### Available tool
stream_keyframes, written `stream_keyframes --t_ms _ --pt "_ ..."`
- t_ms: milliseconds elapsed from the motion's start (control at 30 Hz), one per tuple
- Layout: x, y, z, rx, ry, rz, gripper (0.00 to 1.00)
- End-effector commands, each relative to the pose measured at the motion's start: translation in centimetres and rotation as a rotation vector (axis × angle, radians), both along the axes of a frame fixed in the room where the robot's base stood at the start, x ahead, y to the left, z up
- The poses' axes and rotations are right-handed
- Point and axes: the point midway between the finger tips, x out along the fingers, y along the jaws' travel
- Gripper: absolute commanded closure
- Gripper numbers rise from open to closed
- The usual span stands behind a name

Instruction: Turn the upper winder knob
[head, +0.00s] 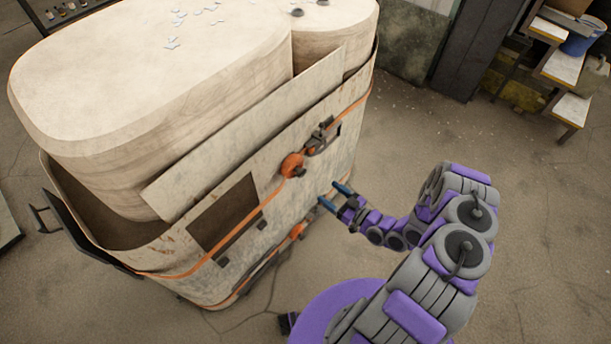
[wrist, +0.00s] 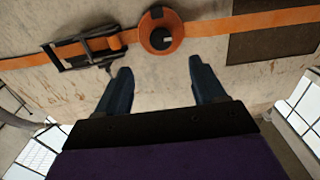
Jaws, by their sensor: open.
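The upper winder knob (head: 293,165) is a round orange piece on an orange strap around the side of a large pale wooden block. A second orange knob (head: 297,231) sits lower on the same side. In the wrist view the upper knob (wrist: 161,32) has a dark centre and lies just beyond my fingertips. My gripper (head: 332,193) is open and empty, with blue fingers pointing at the block's side, below and right of the upper knob. In the wrist view my gripper (wrist: 159,77) has its two fingers spread apart, with the knob between and ahead of them, not touching.
A dark metal buckle (head: 321,136) sits on the strap beside the upper knob. A dark rectangular opening (head: 223,215) is in the block's pale wrap. Wooden steps (head: 560,67) stand at the back right. The floor (head: 400,130) right of the block is clear.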

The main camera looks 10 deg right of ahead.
Motion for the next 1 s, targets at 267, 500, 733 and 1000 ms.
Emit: stream_keyframes --t_ms 267,500,733,1000 --pt "3.3 2.6 -0.1 -0.001 0.000 0.005 0.31" --pt "6.2 4.7 -0.1 0.000 -0.001 0.005 0.31" --pt "8.5 6.2 0.0 -0.001 -0.002 0.003 0.31" --pt "9.6 6.9 0.0 0.000 -0.001 0.000 0.31"
